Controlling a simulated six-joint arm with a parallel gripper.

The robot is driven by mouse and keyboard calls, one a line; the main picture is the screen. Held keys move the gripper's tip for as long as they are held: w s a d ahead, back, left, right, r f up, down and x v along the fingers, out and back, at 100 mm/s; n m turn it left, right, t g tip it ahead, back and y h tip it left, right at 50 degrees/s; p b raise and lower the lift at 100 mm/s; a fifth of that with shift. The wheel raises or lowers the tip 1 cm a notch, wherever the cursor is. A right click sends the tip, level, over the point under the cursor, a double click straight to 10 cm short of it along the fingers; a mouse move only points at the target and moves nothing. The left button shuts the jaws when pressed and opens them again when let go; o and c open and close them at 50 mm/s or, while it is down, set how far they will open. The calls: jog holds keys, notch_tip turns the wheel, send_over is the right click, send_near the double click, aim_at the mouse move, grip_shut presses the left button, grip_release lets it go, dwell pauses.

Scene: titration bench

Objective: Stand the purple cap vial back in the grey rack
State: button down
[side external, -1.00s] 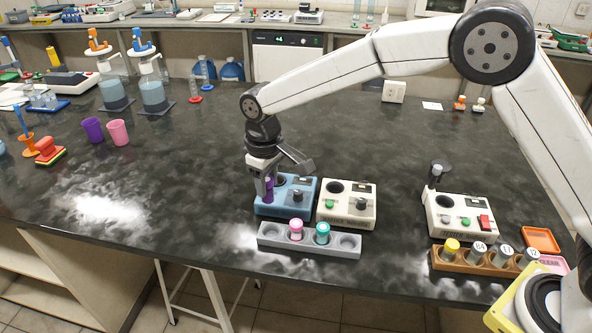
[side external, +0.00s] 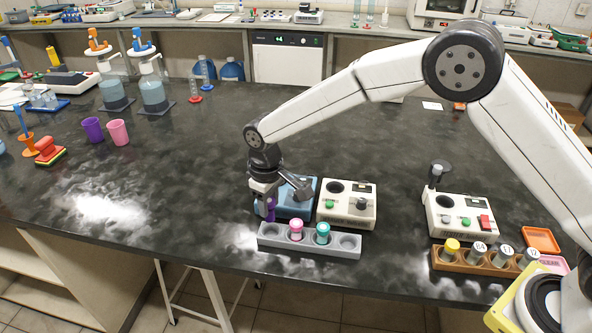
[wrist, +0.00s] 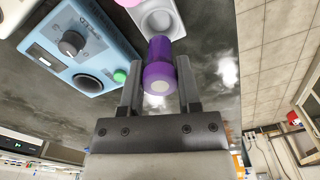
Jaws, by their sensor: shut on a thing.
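My gripper (side external: 265,207) is shut on the purple cap vial (side external: 270,209). In the wrist view the purple vial (wrist: 159,69) sits between the two fingers (wrist: 160,92). The grey rack (side external: 310,249) lies along the bench's front edge. It holds a pink-capped vial (side external: 296,230) and a teal-capped vial (side external: 323,234) in its middle wells. The right-end well (side external: 348,242) is empty. The gripper and vial are just above and behind the rack's left end. Whether the vial touches the rack, I cannot tell.
A blue device (side external: 300,207) stands right behind the vial, with a white device (side external: 347,205) to its right. Farther right are another white device (side external: 460,215) and an orange-brown rack (side external: 484,262) with several vials. The bench to the left is clear up to the cups (side external: 118,132).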

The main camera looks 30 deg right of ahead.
aim_at(270, 220)
jog(key=shift+f, duration=1.5)
jog(key=shift+f, duration=1.45)
dwell(2.0)
grip_release()
dwell(0.5)
jog(key=shift+r, duration=0.2)
jog(key=shift+r, duration=2.8)
